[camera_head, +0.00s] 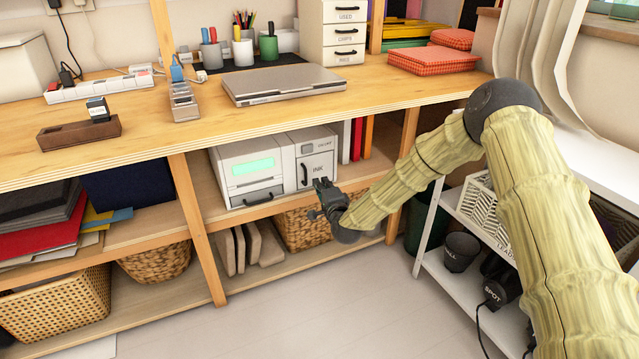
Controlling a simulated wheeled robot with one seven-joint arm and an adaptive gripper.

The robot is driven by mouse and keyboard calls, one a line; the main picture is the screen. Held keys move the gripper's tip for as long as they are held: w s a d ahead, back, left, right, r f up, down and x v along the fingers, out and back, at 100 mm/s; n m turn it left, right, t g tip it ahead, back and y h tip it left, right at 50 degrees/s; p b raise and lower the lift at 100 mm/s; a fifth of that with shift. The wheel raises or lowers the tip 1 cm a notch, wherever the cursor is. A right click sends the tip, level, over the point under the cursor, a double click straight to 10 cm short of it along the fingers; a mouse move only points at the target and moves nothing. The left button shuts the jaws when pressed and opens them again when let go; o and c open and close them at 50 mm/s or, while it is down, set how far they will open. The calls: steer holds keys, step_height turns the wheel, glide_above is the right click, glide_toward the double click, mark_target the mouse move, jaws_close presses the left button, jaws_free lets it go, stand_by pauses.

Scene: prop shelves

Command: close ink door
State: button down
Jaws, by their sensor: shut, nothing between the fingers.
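The ink door (317,169) is the white front panel marked "INK" on the right side of a white printer (249,161). It has a dark vertical handle on its left part and looks about flush with the printer front; I cannot tell whether it is slightly ajar. The printer stands on the shelf under the wooden desk. My gripper (324,188) is shut and empty, in front of the lower part of the ink door. It hides the door's lower edge. I cannot tell whether the fingertips touch the door.
The desk top (330,103) overhangs the printer and carries a closed laptop (283,85). Red and orange binders (357,139) stand right of the printer. A wicker basket (303,229) sits below. A white shelf unit (436,262) is at right. The floor in front is clear.

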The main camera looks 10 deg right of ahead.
steer(key=s+d+p, duration=0.3)
steer(key=s, duration=0.8)
steer(key=s+a+f+n+g, duration=0.2)
steer(key=s+f+n+g, duration=0.65)
steer(key=s+f, duration=1.4)
steer(key=s+d+f+n+g+h, duration=0.1)
steer(key=s+d+n+g, duration=0.2)
steer(key=s, duration=0.8)
steer(key=s+d+f+n+g+h, duration=0.1)
steer(key=s+d+g, duration=0.25)
steer(key=s, duration=0.75)
steer(key=s+d+f+n+g+h, duration=0.1)
steer(key=s+d+n+g, duration=0.2)
steer(key=s, duration=0.8)
step_height(320, 180, up, 33)
steer(key=p, duration=3.3)
steer(key=shift+w+d+f+t, duration=0.15)
steer(key=shift+d+t, duration=0.15)
steer(key=shift+d, duration=0.15)
